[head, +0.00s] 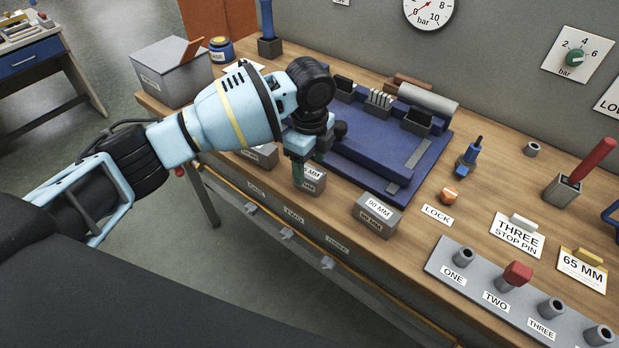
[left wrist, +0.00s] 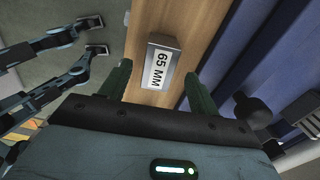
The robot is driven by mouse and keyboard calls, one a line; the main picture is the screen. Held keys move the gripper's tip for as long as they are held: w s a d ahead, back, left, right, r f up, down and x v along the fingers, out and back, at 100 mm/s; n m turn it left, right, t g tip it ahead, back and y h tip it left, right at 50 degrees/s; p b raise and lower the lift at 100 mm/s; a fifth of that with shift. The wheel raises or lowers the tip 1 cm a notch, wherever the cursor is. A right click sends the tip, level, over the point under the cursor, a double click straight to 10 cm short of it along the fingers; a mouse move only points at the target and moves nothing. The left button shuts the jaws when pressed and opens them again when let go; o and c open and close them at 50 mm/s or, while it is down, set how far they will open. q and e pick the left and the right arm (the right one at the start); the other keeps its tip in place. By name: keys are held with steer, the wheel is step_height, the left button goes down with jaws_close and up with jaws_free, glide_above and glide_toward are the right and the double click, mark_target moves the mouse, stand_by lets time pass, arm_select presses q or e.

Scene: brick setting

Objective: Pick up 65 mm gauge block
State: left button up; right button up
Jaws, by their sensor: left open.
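The 65 mm gauge block, a small grey block with a white label, stands near the front edge of the bench in the head view (head: 315,186). My left gripper (head: 309,166) is over it and partly hides it and its label. In the left wrist view the block (left wrist: 162,44) shows its "65 MM" label clearly. There the left gripper (left wrist: 160,82) is open, with one dark green finger on each side of the block and visible gaps between. The fingers are not closed on it. My right gripper is not in view.
A 90 mm block (head: 376,215) stands to the right, and another grey block (head: 262,158) to the left. A blue fixture (head: 425,180) lies close behind. A grey box (head: 172,80) is at the far left. A grey rack (head: 480,296) with pegs is at the right.

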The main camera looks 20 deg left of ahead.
mark_target(309, 172)
arm_select(q)
steer(key=shift+f, duration=1.8)
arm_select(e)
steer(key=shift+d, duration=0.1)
arm_select(q)
steer(key=c, duration=1.2)
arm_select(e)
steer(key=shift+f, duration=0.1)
arm_select(q)
steer(key=shift+o, duration=0.2)
steer(key=shift+r, duration=0.15)
steer(key=shift+r, duration=0.55)
step_height(309, 172, up, 3)
steer(key=shift+f, duration=0.2)
steer(key=s+r+p, duration=0.1)
steer(key=s+p, duration=0.1)
steer(key=s, duration=1.4)
steer(key=shift+d, duration=0.3)
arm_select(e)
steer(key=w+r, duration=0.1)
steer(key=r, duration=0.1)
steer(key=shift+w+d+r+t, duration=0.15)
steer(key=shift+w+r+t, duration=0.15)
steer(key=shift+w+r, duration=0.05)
